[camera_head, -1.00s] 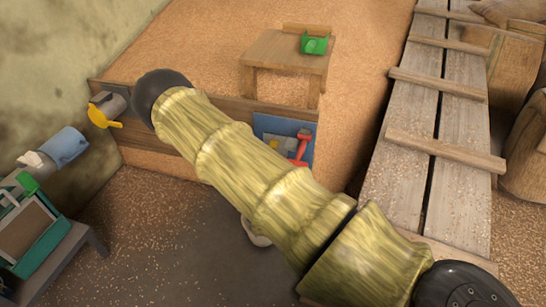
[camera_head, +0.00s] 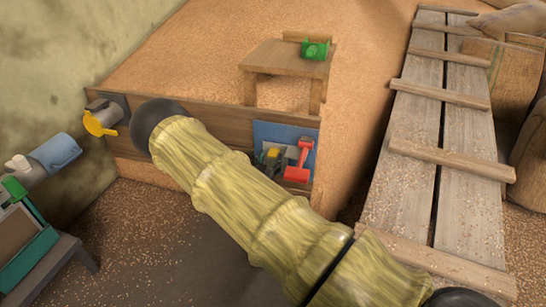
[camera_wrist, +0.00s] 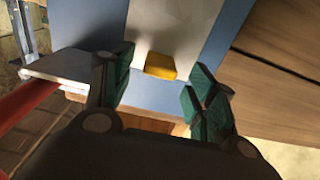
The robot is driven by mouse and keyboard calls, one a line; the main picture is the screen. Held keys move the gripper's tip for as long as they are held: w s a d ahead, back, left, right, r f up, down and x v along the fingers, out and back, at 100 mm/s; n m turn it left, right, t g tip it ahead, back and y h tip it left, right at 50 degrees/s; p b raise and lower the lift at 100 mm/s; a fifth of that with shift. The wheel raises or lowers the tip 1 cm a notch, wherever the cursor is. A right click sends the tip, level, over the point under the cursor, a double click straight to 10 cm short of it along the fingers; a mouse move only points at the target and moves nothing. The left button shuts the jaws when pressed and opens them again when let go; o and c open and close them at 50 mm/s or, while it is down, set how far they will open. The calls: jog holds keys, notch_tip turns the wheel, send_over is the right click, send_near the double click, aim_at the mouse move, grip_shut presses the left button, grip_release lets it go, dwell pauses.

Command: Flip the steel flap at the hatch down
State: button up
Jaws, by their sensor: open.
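The hatch is a blue panel (camera_head: 262,131) on the wooden board, right of my arm in the head view. In the wrist view a pale grey plate (camera_wrist: 172,22), which looks like the steel flap, lies between blue sides. A yellow tab (camera_wrist: 161,66) sits at its lower edge. My gripper (camera_wrist: 160,88) is open, with its green fingers on either side of the tab's line. The tab lies a little beyond the gap; I cannot tell whether the fingers touch it. In the head view, my arm partly hides the hatch, and small yellow and dark parts show there.
A red lever (camera_head: 301,160) stands at the hatch's right; a red bar (camera_wrist: 25,103) crosses the wrist view's left. A wooden table (camera_head: 285,58) holds a green object (camera_head: 315,49). A plank ramp (camera_head: 410,190) is at right.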

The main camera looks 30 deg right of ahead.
aim_at(272, 157)
jog(key=shift+b+x, duration=0.4)
jog(key=shift+x, duration=1.75)
grip_shut()
jog(key=shift+s+f, duration=0.1)
jog(key=shift+s, duration=0.05)
